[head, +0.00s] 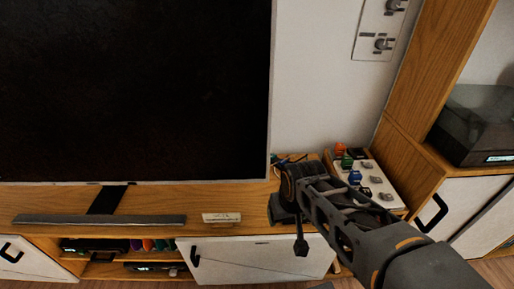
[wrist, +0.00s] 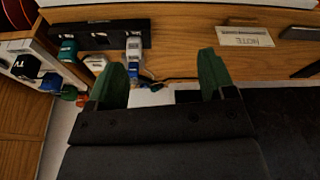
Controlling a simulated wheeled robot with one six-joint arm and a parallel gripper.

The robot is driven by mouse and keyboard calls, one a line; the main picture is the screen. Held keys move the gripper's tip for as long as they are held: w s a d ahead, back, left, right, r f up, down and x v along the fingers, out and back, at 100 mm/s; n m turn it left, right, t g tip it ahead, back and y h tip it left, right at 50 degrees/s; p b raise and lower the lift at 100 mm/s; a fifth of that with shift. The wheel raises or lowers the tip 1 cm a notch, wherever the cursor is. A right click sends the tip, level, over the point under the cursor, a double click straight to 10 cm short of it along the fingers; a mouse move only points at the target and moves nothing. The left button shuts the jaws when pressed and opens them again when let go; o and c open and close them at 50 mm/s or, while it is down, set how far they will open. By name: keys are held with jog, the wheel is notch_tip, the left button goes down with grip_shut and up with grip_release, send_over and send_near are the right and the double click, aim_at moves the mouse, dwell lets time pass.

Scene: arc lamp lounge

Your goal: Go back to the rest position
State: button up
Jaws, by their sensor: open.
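My gripper (wrist: 165,84) shows in the wrist view as two green fingers set wide apart, with nothing between them. In the head view my arm reaches in from the lower right. The gripper end (head: 290,212) is above the wooden TV cabinet (head: 150,204), near its right end. The fingertips are hard to make out there. A black power strip (wrist: 100,34) with several plugs lies beyond the fingers in the wrist view. A white plug (wrist: 133,46) on a blue part sits at its end, just beyond and between the fingers.
A large dark television (head: 135,90) fills the upper left. A soundbar (head: 100,220) and a white note card (head: 221,217) lie on the cabinet. A panel with coloured plugs (head: 365,180) stands right of my arm. A wooden shelf unit (head: 408,165) bounds the right side.

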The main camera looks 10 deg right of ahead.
jog(key=w+p+v, duration=0.3)
jog(key=p+v, duration=0.9)
jog(key=v, duration=0.1)
jog(key=w+r+p+v, duration=0.1)
jog(key=w+p+v, duration=0.2)
jog(key=p+v, duration=0.9)
jog(key=shift+a+r+t+p, duration=0.2)
jog(key=shift+r+t+p, duration=0.15)
jog(key=shift+r, duration=0.45)
jog(key=shift+s, duration=0.15)
jog(key=shift+c, duration=0.3)
